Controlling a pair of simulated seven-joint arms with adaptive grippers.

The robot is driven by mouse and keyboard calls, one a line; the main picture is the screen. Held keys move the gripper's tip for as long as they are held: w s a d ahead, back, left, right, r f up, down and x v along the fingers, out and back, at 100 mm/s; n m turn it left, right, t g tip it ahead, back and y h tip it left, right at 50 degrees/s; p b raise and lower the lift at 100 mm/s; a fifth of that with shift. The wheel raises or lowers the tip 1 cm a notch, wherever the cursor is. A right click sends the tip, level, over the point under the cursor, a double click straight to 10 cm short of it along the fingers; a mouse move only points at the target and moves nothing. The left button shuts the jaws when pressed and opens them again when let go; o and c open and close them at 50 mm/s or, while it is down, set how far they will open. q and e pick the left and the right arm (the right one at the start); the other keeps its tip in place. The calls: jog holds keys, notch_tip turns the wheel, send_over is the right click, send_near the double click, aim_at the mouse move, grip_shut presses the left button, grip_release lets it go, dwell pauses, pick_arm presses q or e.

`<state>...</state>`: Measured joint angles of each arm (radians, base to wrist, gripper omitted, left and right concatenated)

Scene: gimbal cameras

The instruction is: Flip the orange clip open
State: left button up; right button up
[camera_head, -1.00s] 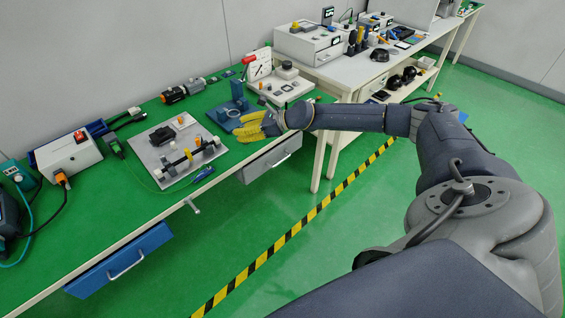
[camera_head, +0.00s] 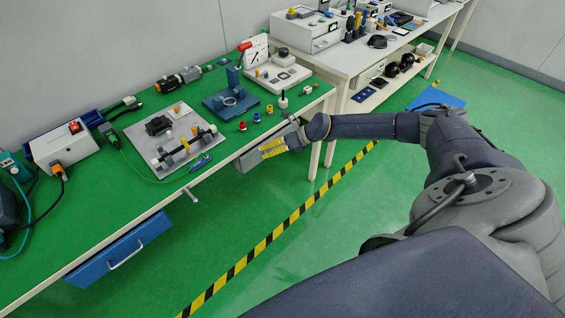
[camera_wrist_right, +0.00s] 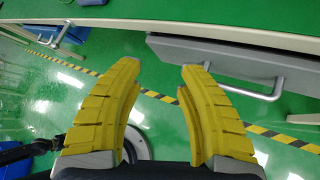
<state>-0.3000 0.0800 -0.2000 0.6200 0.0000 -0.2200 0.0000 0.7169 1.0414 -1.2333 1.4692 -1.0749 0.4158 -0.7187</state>
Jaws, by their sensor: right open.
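A light metal plate (camera_head: 140,134) lies on the green bench top at the left of the head view. It carries a black bar with white end knobs. My right gripper (camera_head: 262,156) is in front of the bench edge, well right of the plate. In the right wrist view its yellow fingers (camera_wrist_right: 160,75) are apart and empty. My left gripper is out of view.
A blue screwdriver (camera_head: 201,163) lies by the plate's front right. Small red and yellow pieces and a blue stand (camera_head: 215,105) are right of the plate. A drawer with a handle (camera_wrist_right: 235,62) is close ahead of my right gripper. A blue drawer (camera_head: 120,250) protrudes at the left front.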

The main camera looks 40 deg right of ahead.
jog(key=s+d+f+m+g, duration=0.1)
jog(key=s+d+f+m, duration=0.1)
jog(key=s+f, duration=0.2)
jog(key=shift+f+m, duration=0.4)
jog(key=shift+f, duration=0.5)
